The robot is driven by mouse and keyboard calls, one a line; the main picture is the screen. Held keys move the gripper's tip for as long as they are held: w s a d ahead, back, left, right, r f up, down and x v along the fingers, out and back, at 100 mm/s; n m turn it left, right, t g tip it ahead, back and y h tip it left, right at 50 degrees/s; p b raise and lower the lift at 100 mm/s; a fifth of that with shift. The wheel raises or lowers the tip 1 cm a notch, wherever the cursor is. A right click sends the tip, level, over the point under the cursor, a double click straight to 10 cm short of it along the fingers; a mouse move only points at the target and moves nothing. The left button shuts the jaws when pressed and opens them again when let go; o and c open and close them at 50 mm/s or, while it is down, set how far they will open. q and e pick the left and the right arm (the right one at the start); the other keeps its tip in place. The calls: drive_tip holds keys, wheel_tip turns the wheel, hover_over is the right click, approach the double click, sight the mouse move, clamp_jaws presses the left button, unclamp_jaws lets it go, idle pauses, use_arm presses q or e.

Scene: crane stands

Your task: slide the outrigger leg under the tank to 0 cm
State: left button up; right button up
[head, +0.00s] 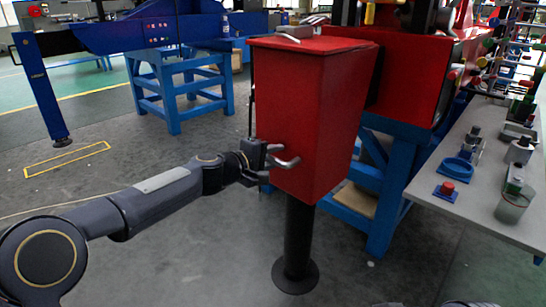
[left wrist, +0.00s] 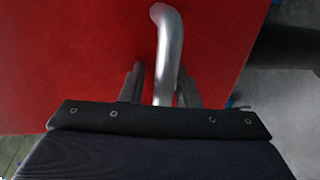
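The red tank (head: 315,115) hangs in the middle of the head view. Under it the black outrigger leg (head: 299,235) stands upright, its round foot (head: 295,277) at floor level. A bent silver handle (head: 284,162) sits low on the tank's front. My left gripper (head: 266,165) is at this handle. In the left wrist view the handle (left wrist: 168,50) runs between the two fingers, with a visible gap beside the left finger, so the gripper looks open around it. Contact with the right finger cannot be told.
A grey table (head: 470,215) with a red button, a blue ring and jars stands at the right. Blue stands (head: 180,90) are behind. Another blue leg (head: 42,95) stands at the far left by a yellow floor marking (head: 67,160).

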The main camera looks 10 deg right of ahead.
use_arm(q)
drive_tip(key=b+v, duration=0.1)
drive_tip(key=v, duration=0.5)
drive_tip(key=shift+s+a+r, duration=0.15)
drive_tip(key=shift+s+a, duration=0.05)
drive_tip(key=shift+a, duration=0.05)
drive_tip(key=shift+s+a, duration=0.3)
drive_tip(key=shift+a, duration=0.15)
